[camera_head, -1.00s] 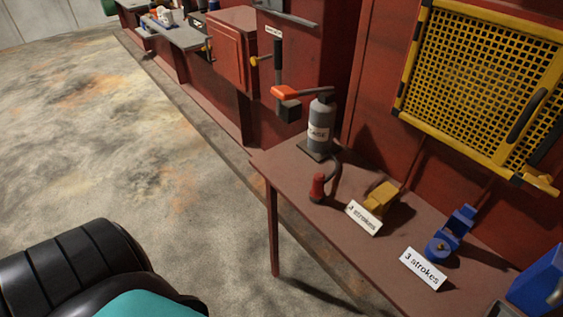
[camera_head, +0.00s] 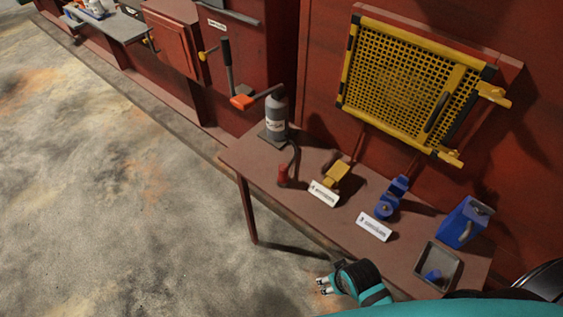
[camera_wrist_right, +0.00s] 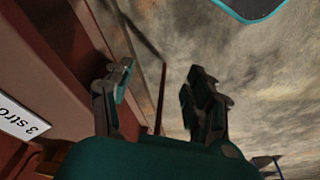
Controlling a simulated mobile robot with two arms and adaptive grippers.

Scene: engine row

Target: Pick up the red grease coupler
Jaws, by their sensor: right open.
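The red grease coupler (camera_head: 283,176) stands upright at the front left part of the brown bench (camera_head: 262,164), at the end of a dark hose from the grey grease pump (camera_head: 276,117). My right gripper (camera_head: 323,285) is open and empty, low in front of the bench, below and to the right of the coupler and well apart from it. In the right wrist view its two fingers (camera_wrist_right: 158,95) are spread with nothing between them. The coupler cannot be made out in that view. My left gripper is not in view.
A yellow fitting (camera_head: 336,174) and a blue fitting (camera_head: 391,197) stand behind white stroke labels (camera_head: 374,227). A blue box (camera_head: 465,222) and a grey tray (camera_head: 421,263) are at the bench's right end. A yellow mesh guard (camera_head: 400,80) hangs above. The floor at left is clear.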

